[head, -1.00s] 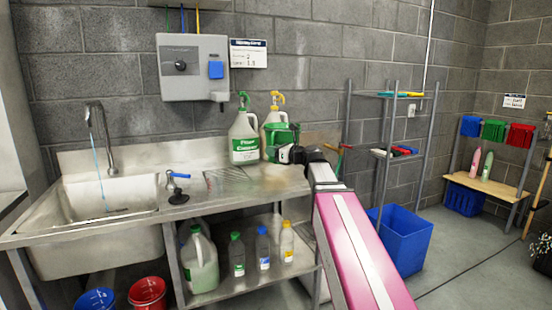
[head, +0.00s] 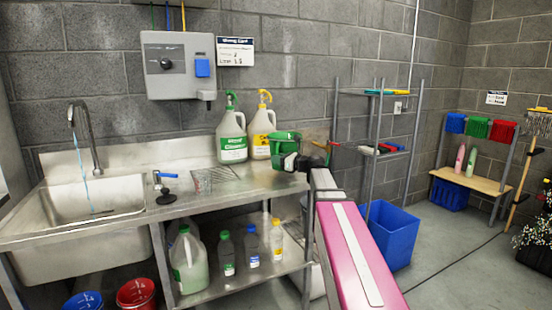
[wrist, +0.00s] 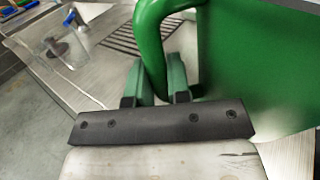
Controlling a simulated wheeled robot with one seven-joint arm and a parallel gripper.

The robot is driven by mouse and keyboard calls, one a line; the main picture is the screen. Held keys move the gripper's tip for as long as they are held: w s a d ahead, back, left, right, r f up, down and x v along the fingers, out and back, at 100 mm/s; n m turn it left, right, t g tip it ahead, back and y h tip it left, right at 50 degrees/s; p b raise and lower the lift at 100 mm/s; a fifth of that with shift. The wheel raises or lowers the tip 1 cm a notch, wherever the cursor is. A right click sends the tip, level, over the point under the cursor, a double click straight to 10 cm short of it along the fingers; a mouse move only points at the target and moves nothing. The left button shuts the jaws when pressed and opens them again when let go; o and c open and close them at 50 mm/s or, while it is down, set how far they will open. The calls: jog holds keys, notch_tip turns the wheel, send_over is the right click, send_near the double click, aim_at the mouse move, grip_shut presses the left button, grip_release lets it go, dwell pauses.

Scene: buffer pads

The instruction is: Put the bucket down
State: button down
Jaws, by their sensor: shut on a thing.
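The green bucket (head: 286,143) is at the right end of the steel counter (head: 225,205), right of two spray jugs. It fills the right side of the wrist view (wrist: 262,60). My gripper (wrist: 165,85) is shut on its green handle (wrist: 148,40), with a finger on each side of it. In the head view my gripper (head: 293,161) is at the near side of the bucket and hides its lower part. I cannot tell whether the bucket touches the counter.
A green-topped jug (head: 231,136) and a yellow-topped jug (head: 261,132) stand close left of the bucket. A drain grate (head: 214,179) and blue-handled tool (head: 165,187) lie further left. A shelf rack (head: 372,150) and blue bin (head: 390,235) stand to the right.

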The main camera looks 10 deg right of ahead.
jog(key=shift+f, duration=1.55)
jog(key=c, duration=1.1)
grip_release()
jog(key=shift+f, duration=0.15)
jog(key=v, duration=1.2)
jog(key=shift+s, duration=0.1)
